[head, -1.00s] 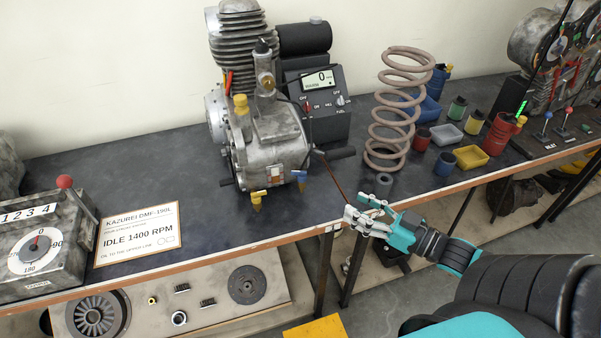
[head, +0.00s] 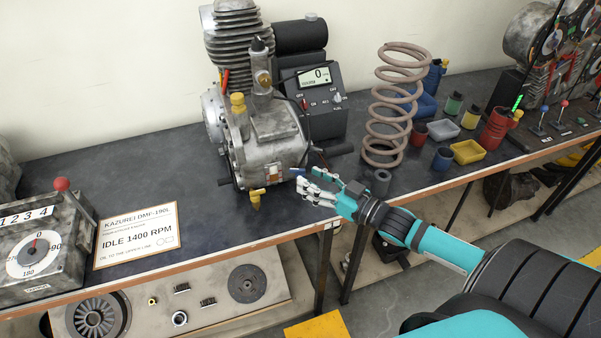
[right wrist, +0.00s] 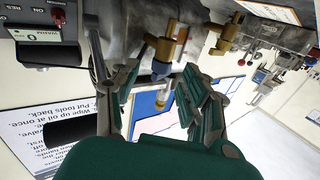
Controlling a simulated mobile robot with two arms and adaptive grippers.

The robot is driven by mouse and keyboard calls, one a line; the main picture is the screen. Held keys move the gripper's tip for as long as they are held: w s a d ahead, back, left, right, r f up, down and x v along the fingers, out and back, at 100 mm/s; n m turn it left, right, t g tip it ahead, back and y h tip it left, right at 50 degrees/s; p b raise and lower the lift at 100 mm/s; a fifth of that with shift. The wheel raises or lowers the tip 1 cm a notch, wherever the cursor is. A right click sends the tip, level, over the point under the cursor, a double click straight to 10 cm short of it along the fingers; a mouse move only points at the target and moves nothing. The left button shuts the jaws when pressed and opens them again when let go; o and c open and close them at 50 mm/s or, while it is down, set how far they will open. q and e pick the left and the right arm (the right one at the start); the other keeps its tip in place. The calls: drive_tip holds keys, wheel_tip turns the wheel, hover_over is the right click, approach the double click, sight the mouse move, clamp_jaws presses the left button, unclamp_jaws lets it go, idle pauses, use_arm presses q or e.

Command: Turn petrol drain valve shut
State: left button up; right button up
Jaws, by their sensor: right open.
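The grey engine (head: 262,145) stands on the bench and has two drain valves low on its front. The blue-handled valve (head: 296,171) is at its right, largely hidden by my gripper in the head view. The yellow-handled valve (head: 256,198) is to its left. No readable label shows which is petrol. My right gripper (head: 309,185) is open at the blue-handled valve. In the right wrist view the brass and blue valve (right wrist: 161,68) lies between the open fingers; I cannot tell if they touch it. The other brass valve (right wrist: 230,32) is outside them. My left gripper is not in view.
A coil spring (head: 390,110) and a small dark cylinder (head: 380,183) stand right of my gripper. Cups and a yellow tray (head: 468,152) are farther right. A sign (head: 137,234) and a dial box (head: 40,240) are at the left. The bench between sign and engine is clear.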

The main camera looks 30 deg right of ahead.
sight(304, 176)
drive_tip(key=shift+x, duration=2)
